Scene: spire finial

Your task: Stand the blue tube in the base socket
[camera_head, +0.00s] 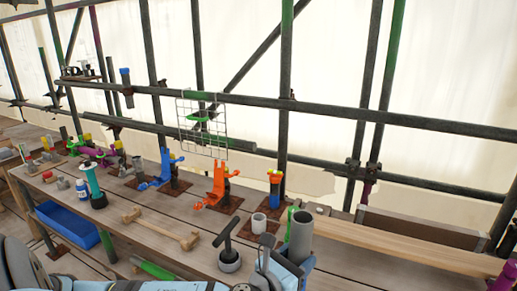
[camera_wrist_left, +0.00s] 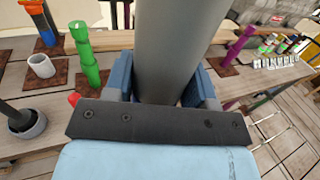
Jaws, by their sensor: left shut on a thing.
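My left gripper (camera_head: 290,264) is shut on a thick grey tube (camera_head: 301,236). In the left wrist view its blue fingers (camera_wrist_left: 165,85) sit on both sides of the grey tube (camera_wrist_left: 167,45), which stands upright between them; its lower end is hidden. A short tube with blue, orange and yellow parts (camera_head: 275,186) stands on a brown plate, and also shows in the left wrist view (camera_wrist_left: 44,24). Another blue tube (camera_head: 126,82) is upright by the scaffold rail at upper left. I cannot tell which part is the base socket. My right gripper is not in view.
A white cup (camera_head: 259,223) and a grey ring with a black T-handle (camera_head: 229,261) stand left of the grey tube. A green post (camera_wrist_left: 86,58) is close by. Scaffold poles rise behind.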

